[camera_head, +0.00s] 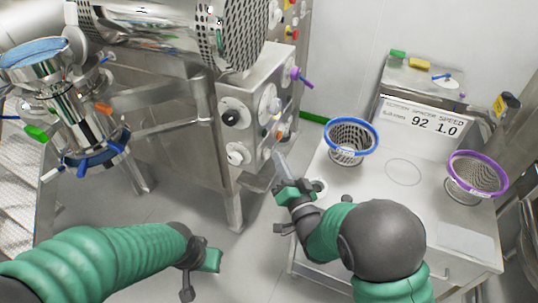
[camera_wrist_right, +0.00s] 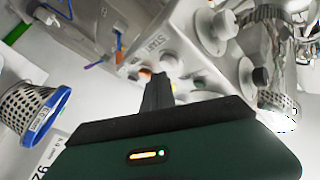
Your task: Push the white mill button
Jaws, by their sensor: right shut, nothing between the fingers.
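The mill's steel control housing (camera_head: 235,150) stands at centre in the head view, with several knobs and buttons on two faces. A white round button (camera_head: 238,154) sits low on its front face; I cannot tell for sure that it is the mill button. In the right wrist view a white round button (camera_wrist_right: 176,50) is beside the START lettering. My right gripper (camera_head: 281,163) is shut and empty, its tip close to the housing's right face; contact cannot be judged. It also shows in the wrist view (camera_wrist_right: 158,84). My left gripper (camera_head: 205,262) is low, away from the housing; its fingers are unclear.
A steel vessel (camera_head: 70,105) is at left. Orange and purple levers (camera_head: 301,77) stick out from the machine.

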